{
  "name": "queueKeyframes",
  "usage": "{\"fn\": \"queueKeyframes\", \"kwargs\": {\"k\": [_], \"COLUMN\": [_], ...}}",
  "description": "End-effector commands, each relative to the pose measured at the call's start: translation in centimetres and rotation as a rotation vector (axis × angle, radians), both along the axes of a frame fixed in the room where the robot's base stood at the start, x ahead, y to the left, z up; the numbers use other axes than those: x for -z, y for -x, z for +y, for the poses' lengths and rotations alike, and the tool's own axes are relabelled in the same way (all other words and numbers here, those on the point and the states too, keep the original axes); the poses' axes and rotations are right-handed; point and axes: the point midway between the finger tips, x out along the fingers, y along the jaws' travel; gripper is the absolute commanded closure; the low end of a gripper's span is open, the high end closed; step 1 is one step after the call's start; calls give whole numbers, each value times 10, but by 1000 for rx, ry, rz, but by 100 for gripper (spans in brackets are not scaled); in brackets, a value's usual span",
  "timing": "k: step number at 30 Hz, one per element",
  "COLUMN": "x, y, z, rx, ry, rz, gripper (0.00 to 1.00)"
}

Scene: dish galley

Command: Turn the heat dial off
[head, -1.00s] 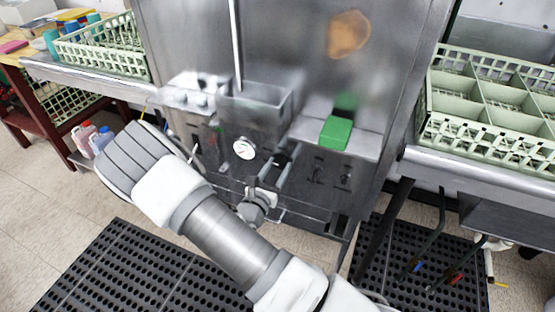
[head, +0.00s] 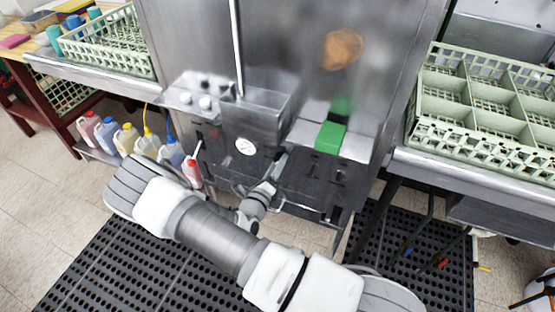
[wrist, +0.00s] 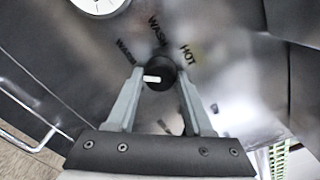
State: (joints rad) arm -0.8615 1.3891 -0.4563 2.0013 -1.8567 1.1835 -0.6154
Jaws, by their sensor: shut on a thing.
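The heat dial (wrist: 161,74) is a round black knob with a white pointer mark, in the upper middle of the wrist view. Its pointer lies toward the left in that view. The printed words around it include WASH and HOT; another at left is blurred. My gripper (wrist: 159,80) has one grey finger on each side of the knob and is shut on it. In the head view my gripper (head: 277,168) reaches the front panel just right of and below the white gauge. The dial is hidden there by the fingers.
A white round gauge (head: 246,147) is close by on the panel. Green dish racks (head: 480,98) stand on the side counters. Several bottles (head: 127,138) stand at left.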

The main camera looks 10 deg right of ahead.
Motion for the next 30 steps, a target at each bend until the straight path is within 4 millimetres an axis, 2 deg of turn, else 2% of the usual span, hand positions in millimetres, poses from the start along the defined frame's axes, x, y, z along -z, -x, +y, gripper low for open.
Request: {"fn": "queueKeyframes", "kwargs": {"k": [15,30], "x": [-1,0], "y": [1,1], "z": [0,0], "rx": [0,0], "ry": [362,516], "rz": [264,377], "gripper": [100,100]}}
